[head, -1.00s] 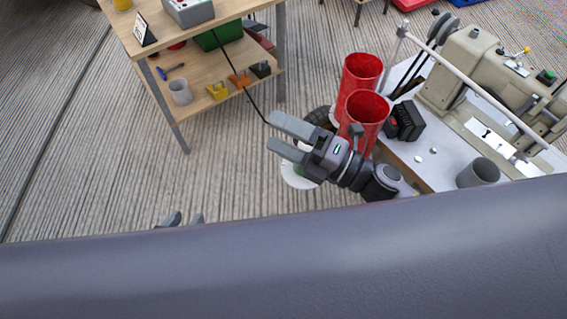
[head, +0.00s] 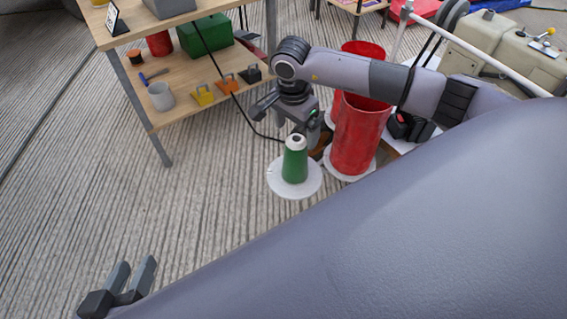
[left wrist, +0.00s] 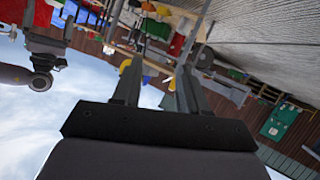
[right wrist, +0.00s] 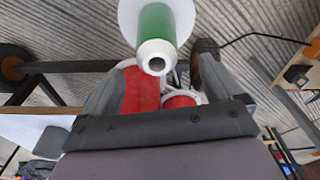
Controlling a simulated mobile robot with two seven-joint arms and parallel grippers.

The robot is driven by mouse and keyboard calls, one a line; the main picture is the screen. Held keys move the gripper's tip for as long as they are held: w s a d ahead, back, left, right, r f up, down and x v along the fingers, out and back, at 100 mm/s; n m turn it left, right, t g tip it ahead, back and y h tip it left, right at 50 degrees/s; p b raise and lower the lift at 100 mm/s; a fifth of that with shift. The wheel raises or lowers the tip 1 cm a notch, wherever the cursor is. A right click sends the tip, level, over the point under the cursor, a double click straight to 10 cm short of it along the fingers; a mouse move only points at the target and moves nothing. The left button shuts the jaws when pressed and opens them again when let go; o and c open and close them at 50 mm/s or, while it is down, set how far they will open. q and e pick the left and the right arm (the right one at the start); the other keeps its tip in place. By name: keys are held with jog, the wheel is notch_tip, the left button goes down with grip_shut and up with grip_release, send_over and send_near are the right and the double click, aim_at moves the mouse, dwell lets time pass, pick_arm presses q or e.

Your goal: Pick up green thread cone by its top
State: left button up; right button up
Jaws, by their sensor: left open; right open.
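The green thread cone (head: 296,165) stands upright on a round white base (head: 280,190) near the middle of the head view. Its white top has a dark hole. In the right wrist view the cone (right wrist: 158,22) shows at top centre, its top facing the camera. My right gripper (head: 286,118) is open and empty, just behind and above the cone in the head view. My left gripper (head: 135,264) is open and empty at the lower left, far from the cone.
Tall red cylinders (head: 358,138) stand close right of the cone, beside the sewing machine table. A wooden shelf unit (head: 185,88) with a mug, clips and a green box is at the upper left. My arm covers the lower right. The floor left of the cone is open.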

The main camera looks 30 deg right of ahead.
aim_at(296, 147)
jog(key=shift+d+f+b, duration=0.2)
jog(key=shift+f+b, duration=0.1)
jog(key=shift+f, duration=0.6)
notch_tip(296, 147, down, 4)
jog(key=shift+s+a+f+b, duration=0.1)
jog(key=shift+s+f+b, duration=0.05)
jog(key=shift+b, duration=0.8)
jog(key=shift+f, duration=0.45)
pick_arm(q)
jog(key=shift+w+d+f+h, duration=0.15)
jog(key=shift+w+d+h, duration=0.05)
jog(key=shift+d+h, duration=0.65)
pick_arm(e)
jog(key=shift+c, duration=0.2)
jog(key=shift+r, duration=0.1)
jog(key=c, duration=1.7)
